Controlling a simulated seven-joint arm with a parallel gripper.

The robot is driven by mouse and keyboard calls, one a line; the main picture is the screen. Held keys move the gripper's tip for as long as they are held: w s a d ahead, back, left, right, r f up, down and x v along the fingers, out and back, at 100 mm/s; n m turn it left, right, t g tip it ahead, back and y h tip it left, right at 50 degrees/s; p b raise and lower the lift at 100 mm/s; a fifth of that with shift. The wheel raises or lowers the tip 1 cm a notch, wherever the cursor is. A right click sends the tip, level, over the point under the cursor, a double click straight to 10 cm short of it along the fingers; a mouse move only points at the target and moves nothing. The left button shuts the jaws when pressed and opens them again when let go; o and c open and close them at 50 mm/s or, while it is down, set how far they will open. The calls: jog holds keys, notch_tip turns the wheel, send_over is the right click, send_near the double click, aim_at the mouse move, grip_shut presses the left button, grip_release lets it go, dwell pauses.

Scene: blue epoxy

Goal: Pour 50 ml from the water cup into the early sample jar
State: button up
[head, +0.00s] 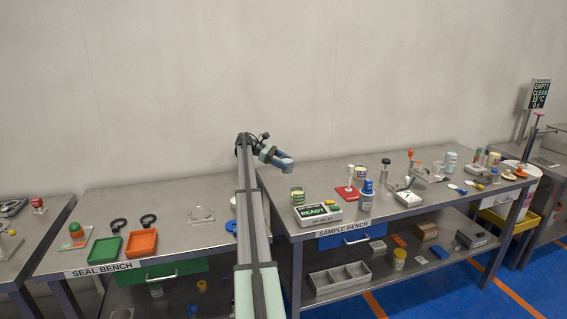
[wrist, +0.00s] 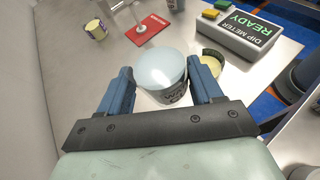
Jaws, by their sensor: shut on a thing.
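My gripper (wrist: 160,88) is shut on the water cup (wrist: 162,72), which sits between the two blue fingers. The cup has a pale blue round top and a dark-lettered label, partly hidden, starting "WA". In the head view my gripper (head: 287,164) is raised above the left end of the sample bench; the cup cannot be made out there. A jar with yellowish contents (wrist: 211,64) stands just right of the cup in the wrist view, apparently the jar (head: 297,193) left of the meter. Another yellowish jar (wrist: 96,30) stands farther off. No label identifies the early sample jar.
The dip meter (head: 318,213) reads READY and stands close to the near jar. A red-based stand (head: 346,193), a blue container (head: 367,188) and a further jar (head: 361,172) stand to its right. The bench's back left has clear metal surface.

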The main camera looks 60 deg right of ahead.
jog(key=shift+s+a+r+m+t, duration=0.3)
jog(key=shift+s+a+r, duration=0.05)
jog(key=shift+s, duration=0.1)
jog(key=shift+s+a+f+m+t+h, duration=0.25)
jog(key=shift+s+a+f+m+t, duration=0.15)
jog(key=shift+t, duration=0.25)
jog(key=shift+s+a+f+m+t+h, duration=0.2)
jog(key=shift+s+m+t+h, duration=0.1)
jog(key=shift+s+t, duration=0.25)
jog(key=shift+s+a+f+m+t+h, duration=0.3)
jog(key=shift+s+t, duration=0.1)
jog(key=shift+t, duration=0.3)
jog(key=shift+s+a+m+t+h, duration=0.15)
jog(key=shift+m+t+h, duration=0.55)
jog(key=shift+t, duration=0.4)
jog(key=shift+s+r+t, duration=0.1)
jog(key=shift+t, duration=0.2)
